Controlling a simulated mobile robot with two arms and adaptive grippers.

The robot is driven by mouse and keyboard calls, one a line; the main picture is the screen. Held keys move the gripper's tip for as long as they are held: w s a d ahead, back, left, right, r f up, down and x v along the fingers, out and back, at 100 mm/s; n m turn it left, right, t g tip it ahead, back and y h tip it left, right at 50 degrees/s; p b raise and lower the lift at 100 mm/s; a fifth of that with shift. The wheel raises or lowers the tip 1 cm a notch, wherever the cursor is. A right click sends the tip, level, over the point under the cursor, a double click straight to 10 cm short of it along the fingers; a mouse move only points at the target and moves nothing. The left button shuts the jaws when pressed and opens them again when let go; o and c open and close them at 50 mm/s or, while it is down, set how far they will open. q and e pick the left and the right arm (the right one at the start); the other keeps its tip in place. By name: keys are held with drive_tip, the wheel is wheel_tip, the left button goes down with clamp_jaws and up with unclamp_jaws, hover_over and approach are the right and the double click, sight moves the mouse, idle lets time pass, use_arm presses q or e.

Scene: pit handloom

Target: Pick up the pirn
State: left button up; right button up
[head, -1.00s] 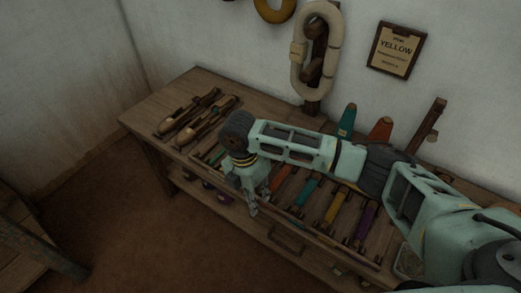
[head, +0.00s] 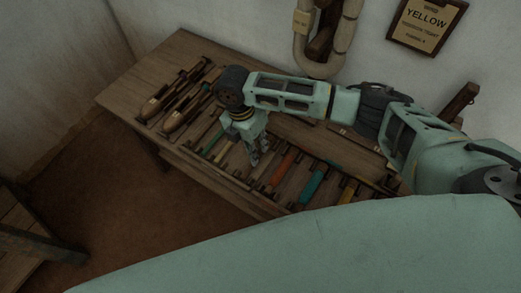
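Several pirns lie side by side in a row on the wooden bench. I see a green one (head: 212,138), an orange-red one (head: 283,167), a teal one (head: 311,186) and a yellow one (head: 349,192). My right gripper (head: 257,158) points down over the row, between the green and the orange-red pirns. Its fingers are small and dark here, so I cannot tell whether they are open or whether they touch a pirn. The right end of the row is hidden by a pale green part of my body. My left gripper is not in view.
Wooden shuttles (head: 178,105) lie on the left of the bench (head: 137,82). A framed sign reading YELLOW (head: 427,25) and a pale yarn hank (head: 301,50) hang on the wall. Another wooden piece (head: 20,222) stands at lower left. Brown floor lies between.

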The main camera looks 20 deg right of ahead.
wheel_tip(320, 180, down, 3)
drive_tip(key=shift+s+d+r, duration=0.1)
drive_tip(key=shift+d+r, duration=0.05)
drive_tip(key=shift+r, duration=0.05)
drive_tip(key=shift+f, duration=0.25)
drive_tip(key=shift+c, duration=0.3)
drive_tip(key=c, duration=0.3)
clamp_jaws()
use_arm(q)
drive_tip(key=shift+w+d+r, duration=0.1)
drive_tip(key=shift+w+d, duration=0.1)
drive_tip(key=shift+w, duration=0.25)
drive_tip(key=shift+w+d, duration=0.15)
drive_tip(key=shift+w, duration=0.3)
use_arm(e)
drive_tip(key=shift+r, duration=0.15)
